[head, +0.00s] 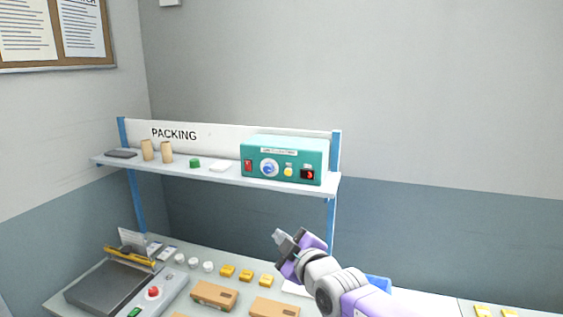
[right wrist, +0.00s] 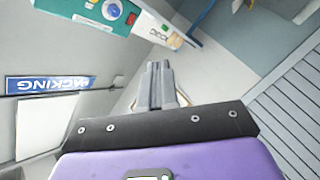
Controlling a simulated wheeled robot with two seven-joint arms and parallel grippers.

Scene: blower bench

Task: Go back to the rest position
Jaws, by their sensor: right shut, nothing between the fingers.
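My right gripper (head: 280,237) is raised in front of the shelf, below the green blower unit, above the bench. In the right wrist view its fingers (right wrist: 155,70) are together with nothing between them. The green blower unit (head: 283,158) stands on the right end of the shelf, with a red switch, a blue-and-white dial, a yellow button and a small red display. It also shows upside down in the right wrist view (right wrist: 100,12). The gripper is apart from it. My left gripper is not in view.
The shelf (head: 215,177) carries cardboard tubes (head: 157,151) and a green piece (head: 195,163). On the bench are brown boxes (head: 213,295), several yellow items (head: 246,275), white round pieces (head: 194,263), a grey plate device (head: 108,286) and a blue bin (head: 378,282). The space above the bench at right is free.

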